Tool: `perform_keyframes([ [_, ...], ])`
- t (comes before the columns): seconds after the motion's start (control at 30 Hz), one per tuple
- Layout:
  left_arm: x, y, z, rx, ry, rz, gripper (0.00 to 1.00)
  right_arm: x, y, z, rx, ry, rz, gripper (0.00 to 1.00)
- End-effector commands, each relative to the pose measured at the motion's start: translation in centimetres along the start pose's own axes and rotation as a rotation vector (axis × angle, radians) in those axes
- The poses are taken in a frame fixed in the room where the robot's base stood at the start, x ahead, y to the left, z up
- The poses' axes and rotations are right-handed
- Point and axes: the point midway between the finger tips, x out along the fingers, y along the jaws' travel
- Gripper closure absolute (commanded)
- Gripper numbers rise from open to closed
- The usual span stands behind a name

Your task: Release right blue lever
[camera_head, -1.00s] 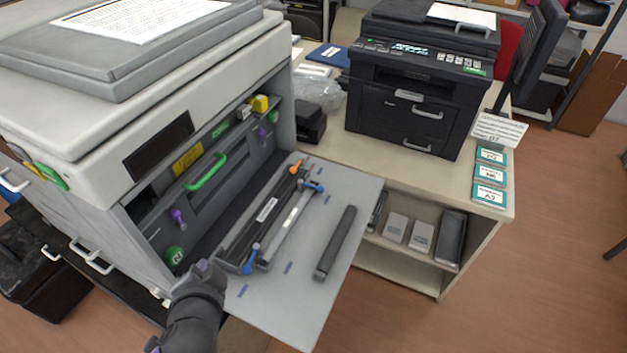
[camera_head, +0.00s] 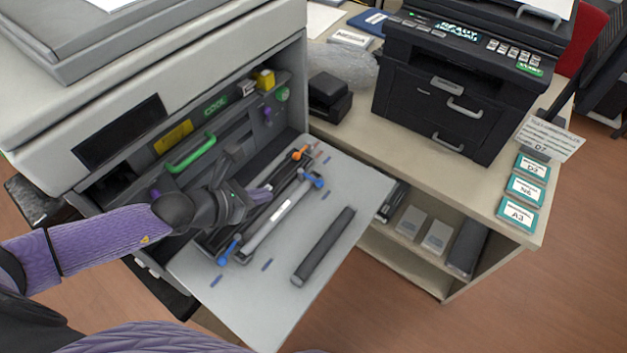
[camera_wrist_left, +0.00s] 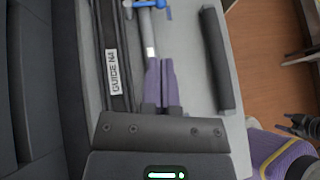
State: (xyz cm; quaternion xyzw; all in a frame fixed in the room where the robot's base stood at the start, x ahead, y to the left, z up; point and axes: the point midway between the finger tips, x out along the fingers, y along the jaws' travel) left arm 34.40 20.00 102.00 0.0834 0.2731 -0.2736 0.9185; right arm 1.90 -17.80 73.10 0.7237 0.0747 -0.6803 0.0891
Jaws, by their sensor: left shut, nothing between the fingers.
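The right blue lever (camera_head: 313,180) sits at the far right end of a light grey roller unit (camera_head: 280,217) on the printer's open door. It also shows at the top of the left wrist view (camera_wrist_left: 148,4). A second blue lever (camera_head: 229,250) is at the unit's near left end. My left gripper (camera_head: 268,192) is shut and empty over the roller unit, left of the right blue lever and apart from it. Its purple fingers (camera_wrist_left: 160,62) are together over the roller in the wrist view.
A dark unit labelled GUIDE N4 (camera_wrist_left: 114,70) lies beside the roller, with an orange lever (camera_head: 299,153) at its far end. A loose dark bar (camera_head: 323,247) lies on the door (camera_head: 345,190). A green handle (camera_head: 190,153) is inside the printer. A black printer (camera_head: 465,85) stands behind.

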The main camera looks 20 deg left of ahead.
Motion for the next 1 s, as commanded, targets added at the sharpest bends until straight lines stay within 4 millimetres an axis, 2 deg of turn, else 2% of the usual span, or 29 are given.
perform_keyframes([
  [0.17,1.9,0.0,-0.1,-0.003,-0.005,0.0,1.0,0.9,-0.1,0.0,-0.001,0.0,-0.001,0.31],
  [0.5,9.5,-0.1,-0.3,-0.003,-0.004,-0.001,1.0,4.3,-0.2,0.2,-0.001,-0.001,-0.002,0.31],
  [0.7,12.8,-0.1,-0.2,-0.003,-0.003,-0.002,1.0,6.1,-0.3,0.3,0.0,-0.004,-0.003,0.31],
  [0.83,13.8,-0.1,-0.1,-0.004,-0.003,-0.002,1.0,6.6,-0.3,0.4,0.0,-0.004,-0.003,0.31],
  [1.0,14.0,-0.1,0.1,-0.004,-0.003,-0.002,1.0,6.6,-0.3,0.4,0.0,-0.004,-0.002,0.31],
])
